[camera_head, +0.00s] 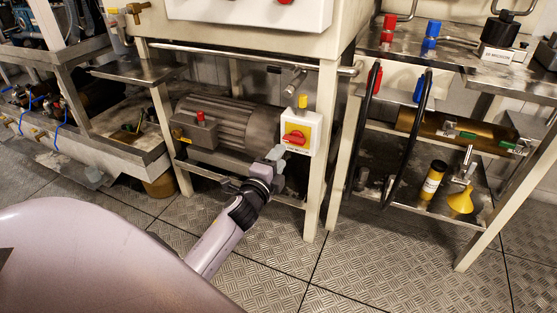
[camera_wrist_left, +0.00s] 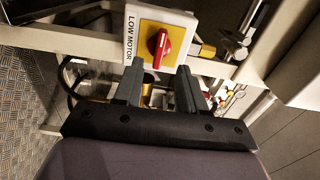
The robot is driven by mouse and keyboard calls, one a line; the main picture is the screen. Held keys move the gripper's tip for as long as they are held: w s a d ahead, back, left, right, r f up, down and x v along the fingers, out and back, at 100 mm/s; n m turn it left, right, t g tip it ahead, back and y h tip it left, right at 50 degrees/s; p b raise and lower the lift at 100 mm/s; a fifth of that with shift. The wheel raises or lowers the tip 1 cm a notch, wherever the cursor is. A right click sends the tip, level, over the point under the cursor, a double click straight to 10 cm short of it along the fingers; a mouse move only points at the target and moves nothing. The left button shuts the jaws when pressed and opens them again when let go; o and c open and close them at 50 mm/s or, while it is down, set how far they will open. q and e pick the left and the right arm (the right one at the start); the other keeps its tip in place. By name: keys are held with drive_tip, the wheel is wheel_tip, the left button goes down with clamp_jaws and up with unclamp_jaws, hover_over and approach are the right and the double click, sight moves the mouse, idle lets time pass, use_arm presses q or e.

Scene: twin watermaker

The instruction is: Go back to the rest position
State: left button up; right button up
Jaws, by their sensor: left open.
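My left gripper (camera_head: 274,160) is in front of the lower shelf of the cream frame, just left of and below a yellow and white switch box (camera_head: 308,134) with a red rotary knob (camera_head: 295,137). In the left wrist view my left gripper (camera_wrist_left: 158,88) has its two dark fingers apart with nothing held between them. The box labelled LOW MOTOR (camera_wrist_left: 147,28) and its red knob (camera_wrist_left: 158,45) lie just beyond the fingertips there, apart from them as far as I can see. My right gripper is not in view.
A grey motor (camera_head: 225,125) sits behind my left gripper. Frame legs (camera_head: 323,150) stand close to the right. Black hoses (camera_head: 408,140), a brass cylinder (camera_head: 450,130) and a yellow funnel (camera_head: 461,201) are farther right. The tread-plate floor (camera_head: 345,265) in front is clear.

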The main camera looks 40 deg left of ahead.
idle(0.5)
